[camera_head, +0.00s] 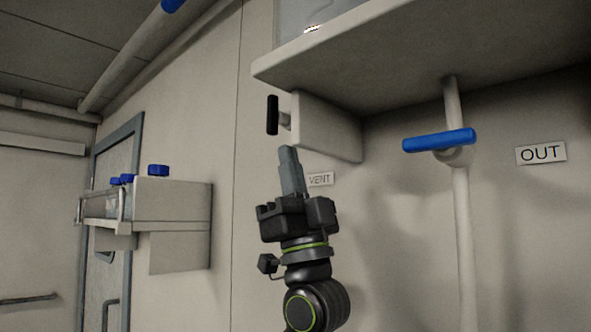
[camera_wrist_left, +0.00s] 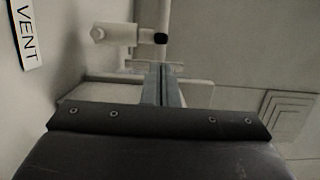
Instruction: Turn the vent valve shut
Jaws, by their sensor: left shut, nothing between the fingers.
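The vent valve has a black bar handle (camera_head: 272,115), standing upright on a short pale stem at the end of a bracket under the shelf. The VENT label (camera_head: 320,179) is on the wall below it. My left gripper (camera_head: 289,149) points up, just below and slightly right of the handle, with its fingers together and nothing between them. In the left wrist view the shut fingertips (camera_wrist_left: 162,70) sit below the dark handle end (camera_wrist_left: 160,38), with a visible gap. My right gripper is not in view.
The shelf (camera_head: 420,60) overhangs above. A wall box (camera_head: 180,205) with blue caps is at left. The wall between is clear.

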